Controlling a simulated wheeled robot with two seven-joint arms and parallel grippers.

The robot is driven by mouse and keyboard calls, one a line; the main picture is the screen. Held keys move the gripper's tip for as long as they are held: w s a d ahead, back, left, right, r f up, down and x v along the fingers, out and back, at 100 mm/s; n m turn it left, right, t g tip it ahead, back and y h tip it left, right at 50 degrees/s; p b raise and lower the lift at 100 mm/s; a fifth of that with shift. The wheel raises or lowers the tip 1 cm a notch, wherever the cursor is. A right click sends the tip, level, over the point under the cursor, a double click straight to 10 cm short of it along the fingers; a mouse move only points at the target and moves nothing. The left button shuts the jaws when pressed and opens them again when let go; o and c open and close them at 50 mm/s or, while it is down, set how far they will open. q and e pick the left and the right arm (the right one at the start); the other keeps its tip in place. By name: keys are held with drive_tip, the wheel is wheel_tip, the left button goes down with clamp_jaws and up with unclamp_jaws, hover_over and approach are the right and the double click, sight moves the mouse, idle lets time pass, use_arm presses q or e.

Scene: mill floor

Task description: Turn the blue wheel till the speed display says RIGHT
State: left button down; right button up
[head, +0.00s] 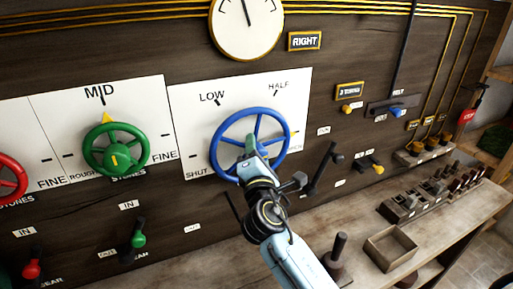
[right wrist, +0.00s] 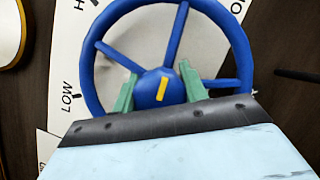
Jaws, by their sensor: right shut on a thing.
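The blue wheel (head: 216,152) is mounted on a white dial plate (head: 185,115) marked SHUT, LOW and HALF. A small yellow mark shows at its right edge. My right gripper (head: 250,147) is shut on the wheel's hub. In the right wrist view its green fingers (right wrist: 158,90) lie on either side of the blue hub (right wrist: 148,92), which has a yellow stripe. The speed display (head: 305,41), a gold-framed sign beside the round white gauge (head: 246,22), reads RIGHT. The gauge needle points up, slightly left. My left gripper is not in view.
A green wheel (head: 133,137) marked MID and a red wheel (head: 10,176) are to the left. A black lever (head: 322,167) stands close right of my arm. A wooden shelf (head: 350,235) below holds an open box (head: 391,247) and small weights.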

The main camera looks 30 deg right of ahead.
drive_tip(key=shift+m+g, duration=0.3)
drive_tip(key=shift+m, duration=0.4)
drive_tip(key=o, duration=1)
drive_tip(key=b+v, duration=0.2)
drive_tip(key=v, duration=1.1)
drive_tip(key=shift+b, duration=0.35)
drive_tip(key=shift+s+a+f, duration=0.1)
drive_tip(key=shift+s+f, duration=0.05)
